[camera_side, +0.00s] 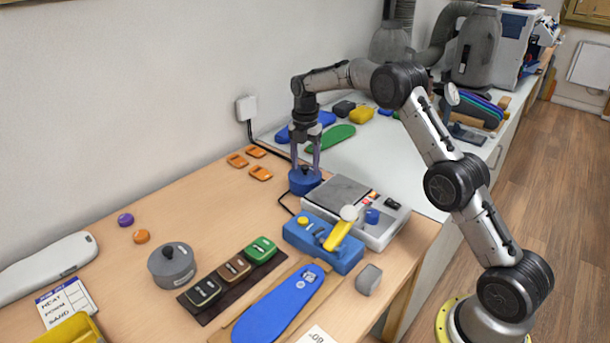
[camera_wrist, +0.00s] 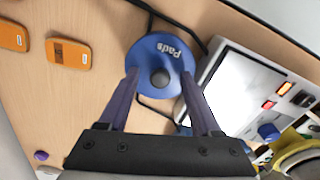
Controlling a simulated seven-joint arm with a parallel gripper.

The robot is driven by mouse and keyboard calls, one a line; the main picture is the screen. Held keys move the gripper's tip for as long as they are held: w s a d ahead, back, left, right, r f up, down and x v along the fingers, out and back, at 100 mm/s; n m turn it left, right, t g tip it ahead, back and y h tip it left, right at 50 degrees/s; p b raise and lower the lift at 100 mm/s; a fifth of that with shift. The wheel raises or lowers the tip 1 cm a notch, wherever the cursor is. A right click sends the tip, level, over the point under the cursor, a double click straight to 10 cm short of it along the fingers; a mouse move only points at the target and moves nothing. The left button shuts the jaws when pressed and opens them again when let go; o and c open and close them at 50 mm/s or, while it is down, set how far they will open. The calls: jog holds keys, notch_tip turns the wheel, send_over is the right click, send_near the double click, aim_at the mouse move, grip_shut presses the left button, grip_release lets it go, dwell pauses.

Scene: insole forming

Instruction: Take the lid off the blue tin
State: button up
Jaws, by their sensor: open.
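The blue tin (camera_side: 304,182) stands on the wooden table beside a grey machine. Its round blue lid, marked "Pads" and with a dark knob in the middle, shows in the wrist view (camera_wrist: 158,50). The lid sits on the tin. My gripper (camera_side: 305,160) is right above the tin and points down at it. In the wrist view its two fingers (camera_wrist: 160,88) are apart, one on each side of the knob, over the lid. I cannot tell whether the fingertips touch the lid.
The grey machine (camera_side: 378,228) stands close on the right, with a blue fixture (camera_side: 322,247) in front of it. Several orange pieces (camera_side: 260,173) lie to the left of the tin. A grey lidded tin (camera_side: 172,270) stands nearer the front. A black cable runs behind the blue tin.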

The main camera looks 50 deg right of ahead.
grip_shut()
dwell(0.4)
